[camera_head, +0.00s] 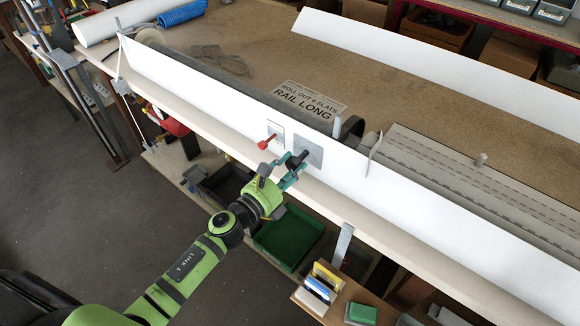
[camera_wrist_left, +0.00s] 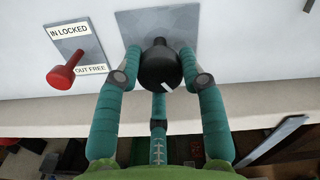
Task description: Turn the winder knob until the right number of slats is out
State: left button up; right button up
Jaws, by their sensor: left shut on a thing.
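The black winder knob (camera_wrist_left: 158,68) sits on a grey plate (camera_head: 309,151) on the front of the white board. Its white mark points down and to the right in the left wrist view. My left gripper (camera_head: 292,168) is shut on the knob, with teal fingers on both sides of it. A red lever (camera_head: 267,142) stands left of the knob on a plate labelled "IN LOCKED" and "OUT FREE"; it also shows in the left wrist view (camera_wrist_left: 64,73). Grey slats (camera_head: 470,175) lie behind the board at the right. A sign (camera_head: 308,99) reads "ROLL OUT 6 SLATS RAIL LONG". My right gripper is not in view.
A long white board (camera_head: 460,70) stands at the back of the brown bench top (camera_head: 290,50). Below the bench are a green tray (camera_head: 287,238) and a small shelf with colored blocks (camera_head: 318,283). Open floor (camera_head: 60,210) lies at the left.

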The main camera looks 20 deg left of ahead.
pick_arm(q)
jog(key=n, duration=0.4)
jog(key=shift+s+d+f+n, duration=0.1)
jog(key=shift+n, duration=0.2)
jog(key=n+p, duration=0.1)
jog(key=n, duration=0.2)
jog(key=shift+n, duration=0.4)
jog(key=n, duration=0.3)
jog(key=shift+n+p, duration=0.3)
jog(key=shift+p, duration=0.1)
jog(key=n+p, duration=0.1)
jog(key=n, duration=0.3)
jog(key=n+p, duration=0.1)
jog(key=n, duration=0.3)
jog(key=shift+r, duration=0.2)
jog(key=n, duration=0.3)
jog(key=shift+n+p, duration=0.3)
jog(key=shift+p, duration=0.1)
jog(key=n, duration=0.4)
jog(key=shift+r+n+p, duration=0.1)
jog(key=shift+n+p, duration=0.3)
jog(key=shift+n, duration=0.8)
jog(key=shift+w+r, duration=0.15)
jog(key=shift+w, duration=0.05)
